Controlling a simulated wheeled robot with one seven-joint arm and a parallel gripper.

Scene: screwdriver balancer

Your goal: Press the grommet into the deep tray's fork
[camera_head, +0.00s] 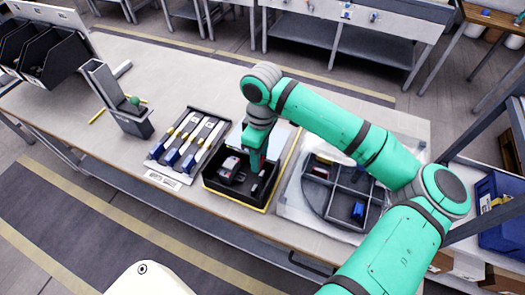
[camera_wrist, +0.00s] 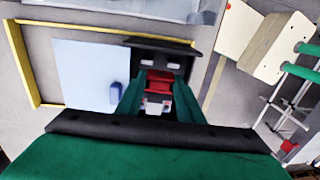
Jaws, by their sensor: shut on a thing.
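The deep tray (camera_head: 232,200) is a black open box in the head view, near the table's front edge, with grey and red parts inside. My gripper (camera_head: 255,163) is lowered over its right half. In the wrist view its fingers (camera_wrist: 158,98) are shut on a small red piece (camera_wrist: 159,83), which I take for the grommet. A pale grey part (camera_wrist: 155,106) shows just below it between the fingers. A dark block with two light patches (camera_wrist: 160,60) lies just beyond. I cannot make out the fork or whether the red piece touches it.
A rack of blue-handled screwdrivers (camera_head: 188,143) lies left of the tray. A round divided tray (camera_head: 322,213) stands to the right. A pale blue sheet (camera_wrist: 85,72) with a small blue piece (camera_wrist: 116,93) is beside my fingers.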

